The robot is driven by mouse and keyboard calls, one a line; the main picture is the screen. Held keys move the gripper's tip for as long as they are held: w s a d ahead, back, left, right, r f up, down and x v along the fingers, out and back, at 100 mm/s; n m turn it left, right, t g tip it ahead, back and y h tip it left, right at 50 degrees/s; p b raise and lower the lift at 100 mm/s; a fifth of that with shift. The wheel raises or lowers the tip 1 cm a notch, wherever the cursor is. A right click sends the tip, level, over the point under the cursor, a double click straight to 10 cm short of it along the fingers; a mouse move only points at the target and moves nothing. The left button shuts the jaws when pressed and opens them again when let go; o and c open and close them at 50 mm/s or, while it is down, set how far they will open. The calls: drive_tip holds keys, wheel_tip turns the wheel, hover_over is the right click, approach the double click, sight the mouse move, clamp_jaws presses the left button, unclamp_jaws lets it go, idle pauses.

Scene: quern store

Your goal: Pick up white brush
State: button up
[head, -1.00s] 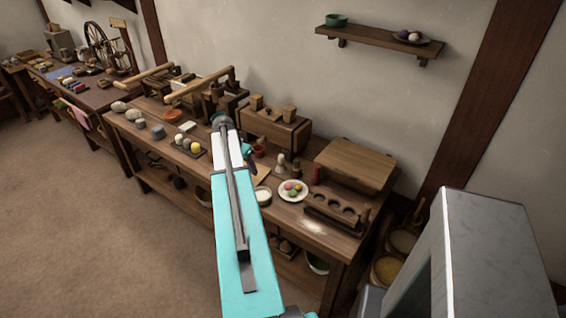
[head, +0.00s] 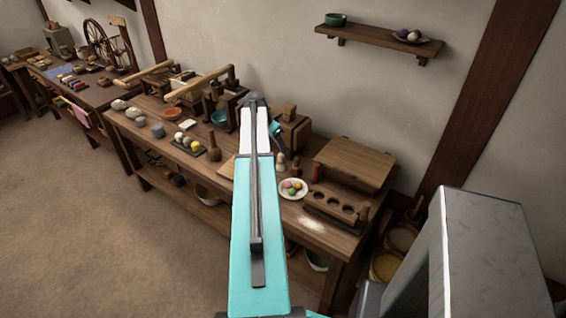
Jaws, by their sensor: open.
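My arm reaches up the middle of the head view, over the long wooden bench (head: 318,235). My gripper (head: 279,138) shows small beyond the wrist, partly hidden by it. It is open, with nothing seen in it. It hangs in front of the wooden box at the back, above some small upright pieces. A small pale upright piece with a darker top (head: 281,166) stands behind the plate; I cannot tell whether it is the white brush. No other thing shows clearly as a white brush, and my arm hides part of the bench.
A plate of coloured balls (head: 293,195), a board with round hollows (head: 331,206) and a wooden box (head: 353,160) stand at right. A tray of balls (head: 212,154), a teal bowl (head: 219,118) and querns with wooden handles (head: 209,83) stand at left. A wall shelf (head: 380,39) is above.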

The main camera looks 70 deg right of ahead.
sight(282, 155)
drive_tip(key=shift+p+x, duration=0.95)
drive_tip(key=shift+x, duration=3)
drive_tip(key=shift+w+d+p+x, duration=0.1)
drive_tip(key=shift+d+p+x, duration=0.05)
drive_tip(key=shift+p+x, duration=0.55)
drive_tip(key=shift+w+d+p+x, duration=0.15)
drive_tip(key=shift+p+x, duration=0.3)
drive_tip(key=shift+x, duration=1.35)
drive_tip(key=shift+a+f, duration=0.1)
drive_tip(key=shift+a, duration=0.05)
drive_tip(key=c, duration=1.2)
drive_tip(key=shift+o, duration=0.2)
drive_tip(key=shift+r, duration=0.2)
drive_tip(key=shift+r+b, duration=1.45)
drive_tip(key=shift+r, duration=3.4)
